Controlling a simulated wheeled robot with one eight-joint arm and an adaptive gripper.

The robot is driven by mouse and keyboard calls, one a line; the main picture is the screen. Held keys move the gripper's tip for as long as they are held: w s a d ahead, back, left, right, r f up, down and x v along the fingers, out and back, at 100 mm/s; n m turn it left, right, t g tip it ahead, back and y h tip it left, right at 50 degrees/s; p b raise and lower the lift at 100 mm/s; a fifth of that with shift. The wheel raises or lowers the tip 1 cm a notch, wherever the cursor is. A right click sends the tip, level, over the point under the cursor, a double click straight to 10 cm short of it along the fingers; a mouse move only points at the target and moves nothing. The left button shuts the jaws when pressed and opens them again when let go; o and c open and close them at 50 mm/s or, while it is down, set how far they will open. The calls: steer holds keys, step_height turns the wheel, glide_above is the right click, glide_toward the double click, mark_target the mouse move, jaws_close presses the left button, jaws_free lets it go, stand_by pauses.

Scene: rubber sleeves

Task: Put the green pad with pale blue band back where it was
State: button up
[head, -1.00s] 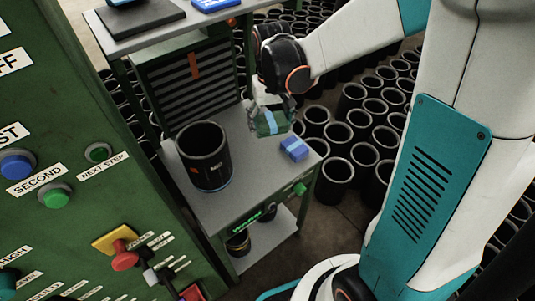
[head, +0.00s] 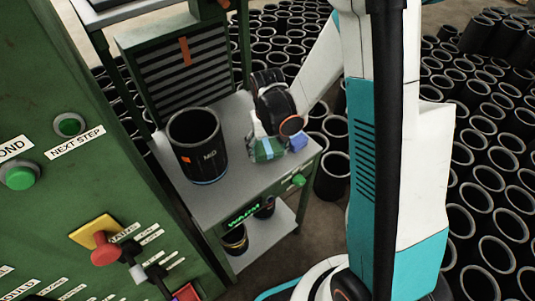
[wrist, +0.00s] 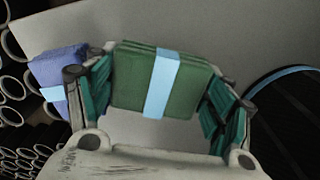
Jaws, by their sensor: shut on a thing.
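The green pad with pale blue band (head: 268,150) is in my gripper (head: 266,143), low over the right part of the grey table (head: 212,203). In the wrist view the pad (wrist: 188,88) sits between the two green-lined fingers (wrist: 160,92), its pale blue band running across its middle. My gripper is shut on it. I cannot tell whether the pad touches the tabletop. A blue pad (head: 298,142) lies just right of my gripper, partly hidden by it; it also shows left of the fingers in the wrist view (wrist: 60,78).
A large black sleeve (head: 198,150) stands upright on the table, left of my gripper. A green control panel (head: 60,190) with buttons is at the left. A slatted green cabinet (head: 165,75) stands behind. Many black sleeves (head: 485,175) cover the floor.

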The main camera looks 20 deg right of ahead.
steer(key=shift+f, duration=1)
steer(key=shift+f+b, duration=0.2)
steer(key=shift+b, duration=0.2)
steer(key=o, duration=1.4)
steer(key=shift+r, duration=0.15)
